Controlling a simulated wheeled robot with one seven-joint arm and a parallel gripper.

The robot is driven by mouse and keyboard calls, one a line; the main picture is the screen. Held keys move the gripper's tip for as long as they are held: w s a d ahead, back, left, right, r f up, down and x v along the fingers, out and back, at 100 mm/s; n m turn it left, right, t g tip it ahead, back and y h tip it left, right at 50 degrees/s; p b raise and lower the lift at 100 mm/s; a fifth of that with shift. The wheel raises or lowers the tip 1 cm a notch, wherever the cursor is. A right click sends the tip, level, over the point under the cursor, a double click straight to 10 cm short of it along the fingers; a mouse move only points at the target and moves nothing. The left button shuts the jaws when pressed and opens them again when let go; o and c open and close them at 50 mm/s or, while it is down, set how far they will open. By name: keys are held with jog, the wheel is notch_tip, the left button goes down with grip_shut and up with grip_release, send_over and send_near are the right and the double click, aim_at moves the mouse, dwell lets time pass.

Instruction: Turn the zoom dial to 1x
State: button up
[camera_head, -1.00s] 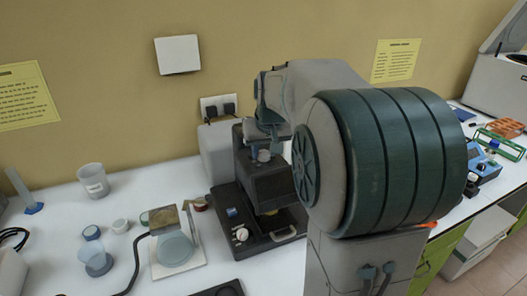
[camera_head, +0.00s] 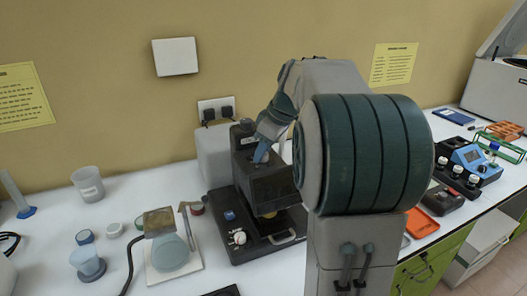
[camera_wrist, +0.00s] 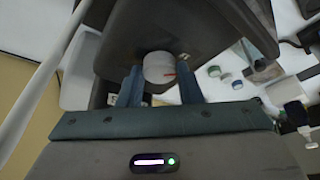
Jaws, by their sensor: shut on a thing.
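The dark instrument (camera_head: 282,188) stands on the white bench at the centre of the head view. Its round light-grey dial (camera_wrist: 158,67) with a red mark shows in the wrist view, on the dark upper housing (camera_wrist: 185,25). My gripper (camera_wrist: 160,82) has one blue finger on each side of the dial and is shut on it. In the head view my gripper (camera_head: 263,152) reaches down to the top of the instrument and hides the dial. I cannot read any zoom numbers.
The instrument's base bears a white knob (camera_head: 239,237) and a blue knob (camera_head: 230,216). A blue device (camera_head: 471,160) and an orange tray (camera_head: 421,223) lie at right.

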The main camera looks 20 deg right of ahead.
jog(key=shift+n+g, duration=0.3)
jog(key=shift+n, duration=0.3)
jog(key=o, duration=1)
jog(key=v, duration=1.4)
jog(key=shift+d+f+p, duration=0.1)
jog(key=shift+f+p, duration=0.05)
jog(key=shift+p, duration=0.15)
jog(key=shift+f, duration=0.1)
